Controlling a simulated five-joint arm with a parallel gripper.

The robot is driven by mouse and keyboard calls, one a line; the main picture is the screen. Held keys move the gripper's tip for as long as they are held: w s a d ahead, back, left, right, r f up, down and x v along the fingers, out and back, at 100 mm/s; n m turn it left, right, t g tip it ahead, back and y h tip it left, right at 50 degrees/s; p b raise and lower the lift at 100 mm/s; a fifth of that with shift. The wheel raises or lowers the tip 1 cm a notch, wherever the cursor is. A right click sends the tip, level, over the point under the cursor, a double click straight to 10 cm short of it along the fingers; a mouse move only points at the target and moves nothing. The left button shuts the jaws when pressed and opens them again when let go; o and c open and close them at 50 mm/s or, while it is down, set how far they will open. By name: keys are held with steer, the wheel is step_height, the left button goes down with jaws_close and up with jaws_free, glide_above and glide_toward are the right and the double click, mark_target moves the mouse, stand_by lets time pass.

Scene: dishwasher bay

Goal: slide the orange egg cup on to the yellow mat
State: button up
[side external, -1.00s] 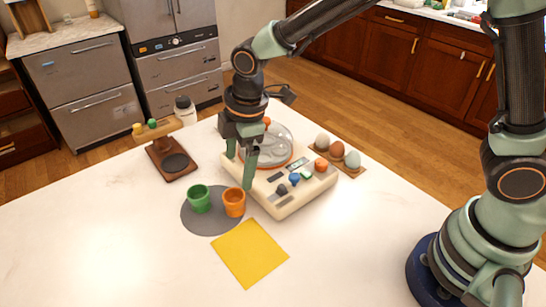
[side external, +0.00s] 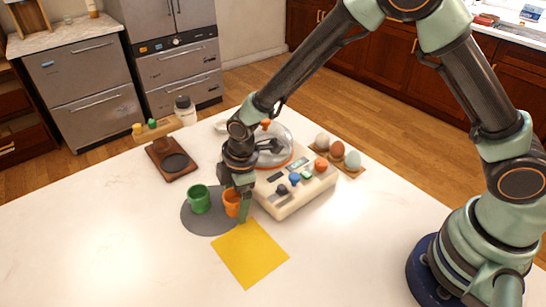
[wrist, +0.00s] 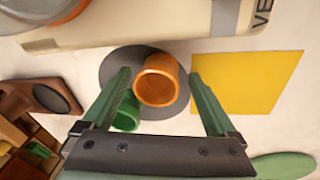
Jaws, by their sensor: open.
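The orange egg cup (side external: 231,203) stands upright on the right part of a round grey mat (side external: 190,219), beside the green egg cup (side external: 199,199). The yellow mat (side external: 250,254) lies flat and bare just in front of the grey mat. My gripper (side external: 238,205) is low at the orange cup, with one finger covering its right side. In the wrist view, my open fingers (wrist: 159,76) lie on either side of the orange cup (wrist: 163,88), with no clear contact. The green cup (wrist: 126,112) is partly hidden by the left finger. The yellow mat (wrist: 248,82) is right of the fingers.
A cream egg cooker (side external: 290,198) with a clear lid stands close behind the cups. Several eggs (side external: 337,149) sit in a holder at its right. A brown wooden stand (side external: 172,160) is at the back left. The white table is clear in front.

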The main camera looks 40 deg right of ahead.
steer(key=c, duration=1.4)
steer(key=shift+s+a, duration=0.45)
steer(key=shift+s, duration=1.8)
steer(key=shift+s+a, duration=0.4)
steer(key=shift+s, duration=1.9)
steer(key=shift+s+a, duration=0.45)
steer(key=shift+s, duration=1.8)
steer(key=o, duration=1.4)
steer(key=shift+o, duration=0.2)
step_height(320, 180, up, 12)
steer(key=s+d, duration=0.1)
steer(key=shift+s+d, duration=0.2)
steer(key=shift+s, duration=0.05)
steer(key=shift+f, duration=0.1)
